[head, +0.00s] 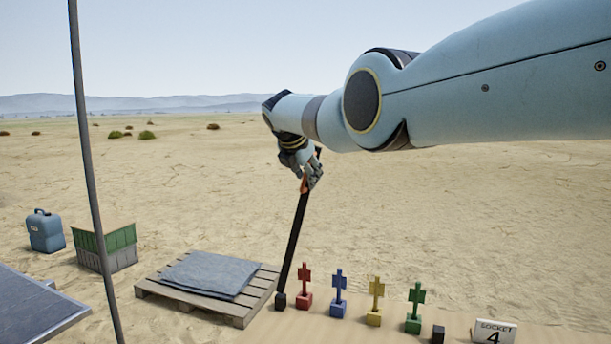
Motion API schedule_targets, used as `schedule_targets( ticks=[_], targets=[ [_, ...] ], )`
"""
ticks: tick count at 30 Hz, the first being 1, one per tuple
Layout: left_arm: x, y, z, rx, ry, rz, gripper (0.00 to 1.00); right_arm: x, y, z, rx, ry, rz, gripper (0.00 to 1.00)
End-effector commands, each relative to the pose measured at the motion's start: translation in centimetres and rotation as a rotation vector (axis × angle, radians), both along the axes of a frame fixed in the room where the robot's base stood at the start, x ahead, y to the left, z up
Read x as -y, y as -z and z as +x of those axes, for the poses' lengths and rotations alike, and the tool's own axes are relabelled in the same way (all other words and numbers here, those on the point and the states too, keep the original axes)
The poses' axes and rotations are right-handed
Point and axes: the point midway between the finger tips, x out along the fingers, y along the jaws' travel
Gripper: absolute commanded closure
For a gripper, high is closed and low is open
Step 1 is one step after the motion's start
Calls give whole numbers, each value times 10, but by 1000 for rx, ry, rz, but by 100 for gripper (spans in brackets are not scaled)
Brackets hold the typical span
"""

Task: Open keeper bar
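The keeper bar (294,237) is a long dark bar with orange near its upper end. It stands raised and tilted slightly right, its lower end at a small black block (280,301) on the board. My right gripper (312,174) is at the bar's upper end, its fingers around the orange part and appearing closed on it. The fingers hide part of that end. Red (304,283), blue (338,290), yellow (376,299) and green (415,306) artifacts stand upright in a row, uncovered by the bar. My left gripper is not in view.
A second black block (438,333) and a "SOCKET 4" sign (494,331) are right of the row. A wooden pallet (238,312) with a grey mat (210,273), a green-grey crate (120,255) and a blue container (46,231) stand left. A thin pole (93,185) rises at left.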

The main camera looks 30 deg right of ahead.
Motion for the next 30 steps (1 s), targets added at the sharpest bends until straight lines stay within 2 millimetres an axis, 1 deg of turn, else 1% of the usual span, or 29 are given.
schedule_targets(
  ticks=[1,6,11,14,16,24,27,30],
  targets=[
    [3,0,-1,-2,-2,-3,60,0,0,0,0,0,-1,66],
    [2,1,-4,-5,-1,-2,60,-1,-3,0,2,0,-2,66],
    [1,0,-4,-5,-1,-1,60,-7,-12,-5,4,1,-3,66],
    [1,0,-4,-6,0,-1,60,-13,-19,-11,5,-1,-1,66],
    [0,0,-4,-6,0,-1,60,-18,-25,-16,5,-2,1,66],
    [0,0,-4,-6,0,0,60,-46,-65,-42,3,-2,0,66],
    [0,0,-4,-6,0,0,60,-54,-77,-49,2,-2,1,66],
    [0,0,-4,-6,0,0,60,-58,-83,-54,1,-1,0,66]
  ],
)
